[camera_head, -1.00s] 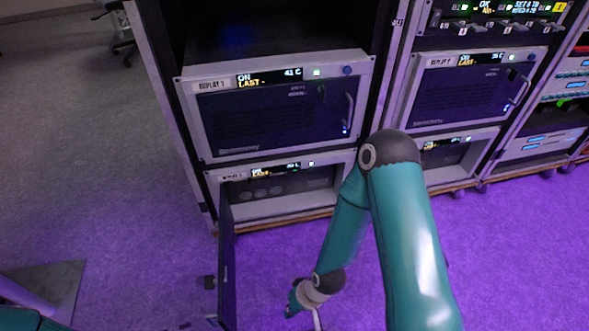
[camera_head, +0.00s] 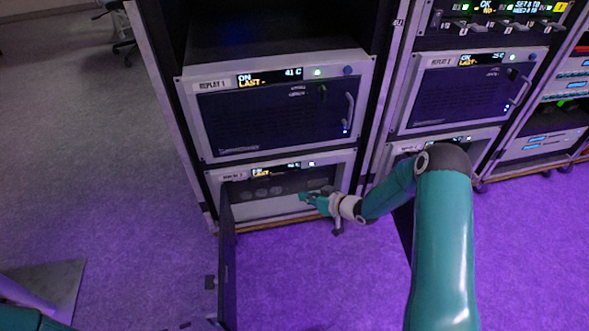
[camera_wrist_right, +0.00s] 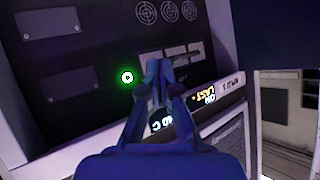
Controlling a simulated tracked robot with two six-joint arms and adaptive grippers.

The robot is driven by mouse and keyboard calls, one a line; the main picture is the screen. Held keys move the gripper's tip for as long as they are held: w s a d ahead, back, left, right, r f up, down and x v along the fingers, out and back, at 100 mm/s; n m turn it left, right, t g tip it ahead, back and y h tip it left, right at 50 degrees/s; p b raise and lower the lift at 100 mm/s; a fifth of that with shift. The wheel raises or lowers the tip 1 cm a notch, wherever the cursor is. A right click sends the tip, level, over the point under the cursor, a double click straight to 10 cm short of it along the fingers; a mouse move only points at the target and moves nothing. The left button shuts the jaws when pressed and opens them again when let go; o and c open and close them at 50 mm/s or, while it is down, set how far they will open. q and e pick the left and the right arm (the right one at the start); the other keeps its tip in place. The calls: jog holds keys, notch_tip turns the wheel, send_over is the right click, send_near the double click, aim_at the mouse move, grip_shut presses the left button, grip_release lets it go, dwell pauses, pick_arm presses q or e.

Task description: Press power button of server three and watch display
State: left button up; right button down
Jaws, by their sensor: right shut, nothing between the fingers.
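The lower left server (camera_head: 228,196) stands with its front door (camera_head: 227,265) swung open toward me; its label is too small to read surely. Its display (camera_head: 276,171) is lit; in the wrist view the display (camera_wrist_right: 203,97) appears upside down with ON, LAST and a temperature partly hidden by my gripper. A round button with a green lit ring (camera_wrist_right: 127,77) sits on the dark inner panel. My right gripper (camera_head: 303,196) is shut and empty before the opening. Its fingertips (camera_wrist_right: 158,68) are beside the button in the wrist view; contact cannot be told. My left gripper is out of view.
The server above, marked REPLAY 1 (camera_head: 270,118), has its door closed and a handle (camera_head: 348,110) sticking out. A second rack with another server (camera_head: 463,92) stands to the right.

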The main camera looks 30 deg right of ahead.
jog(key=w+d+b, duration=0.1)
jog(key=w+d, duration=0.1)
jog(key=w, duration=0.6)
jog(key=shift+w, duration=0.25)
jog(key=shift+w+d, duration=0.1)
dwell(1.4)
jog(key=shift+w+d+r, duration=0.1)
jog(key=shift+w, duration=0.2)
